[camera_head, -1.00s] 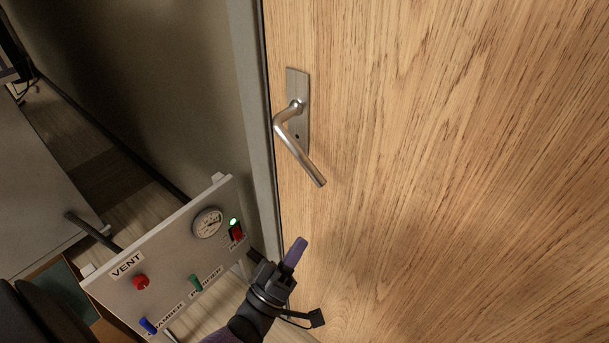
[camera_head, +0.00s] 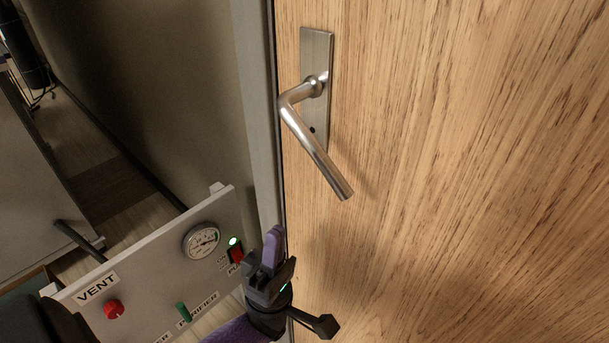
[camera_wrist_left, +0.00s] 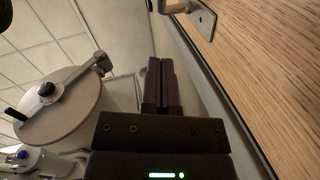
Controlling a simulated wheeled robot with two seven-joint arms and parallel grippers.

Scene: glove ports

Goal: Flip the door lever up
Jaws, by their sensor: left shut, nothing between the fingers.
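The silver door lever (camera_head: 318,150) is on a metal plate (camera_head: 316,50) on the wooden door (camera_head: 450,170). Its handle slopes down to the right from the pivot. My left gripper (camera_head: 273,236) is shut and empty, fingers pointing up, below and left of the lever's free end and apart from it. In the left wrist view the shut purple fingers (camera_wrist_left: 161,75) show at the centre, and part of the metal door hardware (camera_wrist_left: 196,14) shows at the top edge. My right gripper is not in view.
A grey control panel (camera_head: 150,260) with a gauge (camera_head: 201,241), a red knob (camera_head: 114,309) and a lit green light (camera_head: 233,241) stands left of my left gripper. The grey door frame (camera_head: 258,120) runs along the door's left edge. The door face right of the lever is clear.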

